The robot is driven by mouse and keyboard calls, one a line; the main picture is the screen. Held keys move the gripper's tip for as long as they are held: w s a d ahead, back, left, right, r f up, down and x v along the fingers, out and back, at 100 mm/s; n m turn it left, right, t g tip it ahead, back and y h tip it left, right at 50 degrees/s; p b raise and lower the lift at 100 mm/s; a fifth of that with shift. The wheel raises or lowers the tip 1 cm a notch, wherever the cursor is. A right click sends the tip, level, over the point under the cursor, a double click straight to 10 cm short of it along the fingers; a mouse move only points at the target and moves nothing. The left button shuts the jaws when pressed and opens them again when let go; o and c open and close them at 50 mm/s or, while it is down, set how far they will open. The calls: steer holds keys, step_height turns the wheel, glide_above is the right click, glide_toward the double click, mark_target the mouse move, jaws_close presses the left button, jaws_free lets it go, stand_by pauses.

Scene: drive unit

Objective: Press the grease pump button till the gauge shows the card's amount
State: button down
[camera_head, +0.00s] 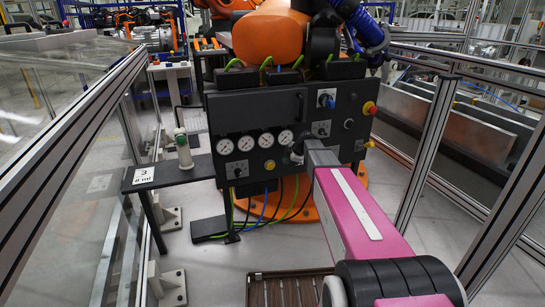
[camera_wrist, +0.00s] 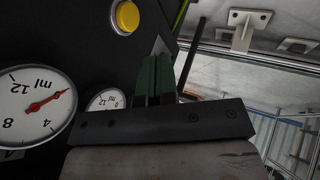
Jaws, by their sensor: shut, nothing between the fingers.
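A white card (camera_head: 143,175) on the shelf at left reads 3 above an amount in ml; that digit is hard to read. A row of several white gauges (camera_head: 266,140) sits on the black panel. A yellow button (camera_head: 269,165) is below them; it also shows in the wrist view (camera_wrist: 127,17). The nearer gauge (camera_wrist: 38,108) appears upside down there, its red needle on the low side of the 4, exact value unclear. A second gauge (camera_wrist: 105,101) is partly hidden by my gripper. My gripper (camera_wrist: 153,62) has green fingers, shut and empty, apart from the button.
The panel also carries a red knob on a yellow base (camera_head: 369,108) and a blue-handled switch (camera_head: 326,99). A bottle-like object (camera_head: 184,150) stands on the side shelf (camera_head: 200,168). Framed clear guards flank both sides. Cables hang below the panel.

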mark_target(274, 166)
steer(key=shift+f, duration=0.1)
steer(key=w+a+f, duration=0.4)
steer(key=f, duration=0.1)
steer(key=w+a+f, duration=0.1)
steer(key=w+f, duration=0.2)
steer(key=shift+a, duration=0.4)
steer(key=shift+w+a+r, duration=0.1)
steer(key=shift+w, duration=0.1)
